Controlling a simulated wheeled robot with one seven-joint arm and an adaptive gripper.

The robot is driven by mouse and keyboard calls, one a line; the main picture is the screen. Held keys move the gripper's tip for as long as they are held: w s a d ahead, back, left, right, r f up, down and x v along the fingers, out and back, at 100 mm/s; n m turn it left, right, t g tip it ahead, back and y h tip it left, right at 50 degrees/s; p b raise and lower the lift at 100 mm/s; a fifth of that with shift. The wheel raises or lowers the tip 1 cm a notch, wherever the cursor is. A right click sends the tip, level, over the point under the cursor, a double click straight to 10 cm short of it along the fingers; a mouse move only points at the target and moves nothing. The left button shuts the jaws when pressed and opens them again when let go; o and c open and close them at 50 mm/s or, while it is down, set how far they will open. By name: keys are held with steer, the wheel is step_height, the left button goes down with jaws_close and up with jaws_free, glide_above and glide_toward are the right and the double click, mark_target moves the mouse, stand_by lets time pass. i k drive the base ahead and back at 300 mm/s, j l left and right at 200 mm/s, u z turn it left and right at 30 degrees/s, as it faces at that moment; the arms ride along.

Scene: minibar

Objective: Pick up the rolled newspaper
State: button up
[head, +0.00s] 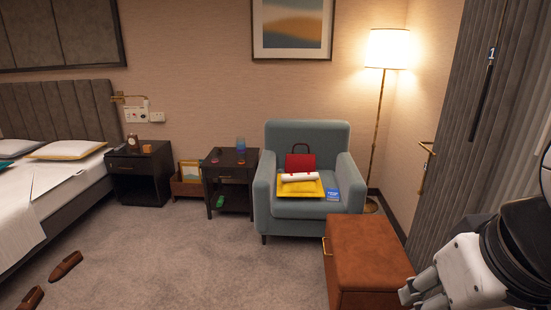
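A white rolled item (300,177), which looks like the rolled newspaper, lies on a yellow cloth or folder (286,189) on the seat of the blue-grey armchair (329,135). A red bag (300,162) with a dark handle stands just behind the roll. A small blue packet or card (333,193) lies to its right. My gripper (408,294) is at the bottom right, beside the brown ottoman and well short of the chair. Its fingers are partly cut off by the frame edge, and I cannot see whether they are apart.
A brown leather ottoman (365,250) stands in front of the chair's right side. A dark side table (229,171) is to the chair's left. A floor lamp (387,48) stands behind right. Brown shoes (66,265) lie near the bed. The carpet (200,260) in the middle is clear.

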mark_target(315, 176)
steer(key=i+j, duration=0.25)
steer(key=i, duration=0.25)
steer(key=i+j, duration=0.2)
steer(key=i, duration=0.3)
steer(key=i+j, duration=0.25)
steer(key=i, duration=0.25)
steer(key=i+j+z, duration=0.1)
steer(key=i+j, duration=0.15)
steer(key=i, duration=0.25)
steer(key=i+j, duration=0.25)
steer(key=i, duration=0.25)
steer(key=i+j, duration=0.3)
steer(key=i, duration=0.2)
steer(key=i+j, duration=0.25)
steer(key=i, duration=0.25)
steer(key=z, duration=0.4)
steer(key=i+j+z, duration=0.15)
steer(key=z, duration=0.65)
steer(key=i+j, duration=0.05)
